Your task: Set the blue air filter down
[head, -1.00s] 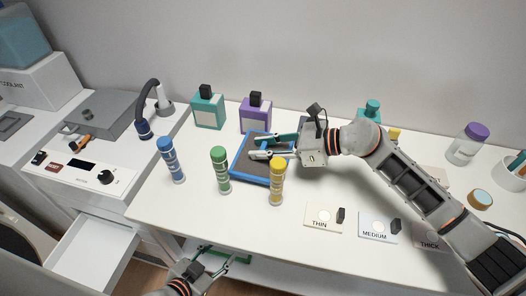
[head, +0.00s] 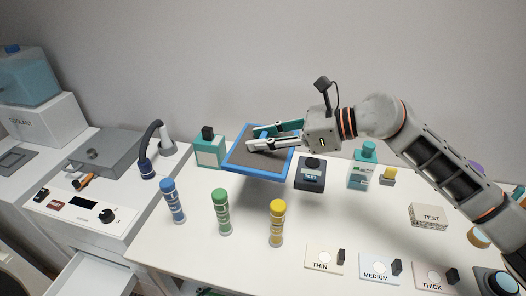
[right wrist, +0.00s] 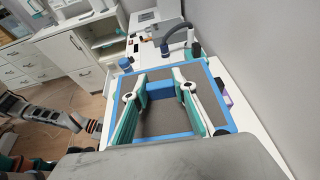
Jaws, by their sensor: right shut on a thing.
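The blue air filter (head: 232,158) is a square panel with a blue frame and a dark grey face. My right gripper (head: 256,138) is shut on its blue grip, and holds the tilted filter above the white table, with a shadow below. In the right wrist view the blue frame (right wrist: 214,68) surrounds the fingers, and the blue grip (right wrist: 160,90) sits between them. Only a sliver of what seems to be my left gripper (head: 205,291) shows at the bottom edge, so its jaws cannot be made out.
Blue (head: 173,202), green (head: 221,212) and yellow (head: 277,222) tubes stand in front of the filter. A teal bottle (head: 209,150) stands at its left, a dark tester (head: 310,174) at its right. Cards marked THIN (head: 323,259), MEDIUM (head: 378,268) and THICK lie in front. The table's middle is clear.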

